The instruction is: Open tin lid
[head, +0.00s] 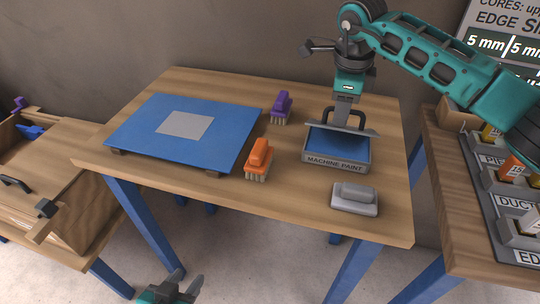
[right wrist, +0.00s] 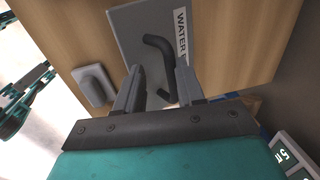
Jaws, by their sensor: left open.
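The grey tin (head: 336,165), labelled MACHINE PAINT, stands on the table with its blue inside showing. Its grey lid (head: 355,130) is up off the front of the tin and tilted, seen nearly edge-on; whether its rear edge touches the tin is unclear. In the right wrist view the lid (right wrist: 130,30) shows a label reading WATER, partly hidden. My left gripper (head: 172,290) is open and empty, low in front of the table.
A blue board (head: 150,125) with a grey square lies on the table's left. A purple brush (head: 281,105), an orange brush (head: 258,158) and a grey block (head: 354,198) surround the tin. A side table (head: 450,165) with labelled bins stands right.

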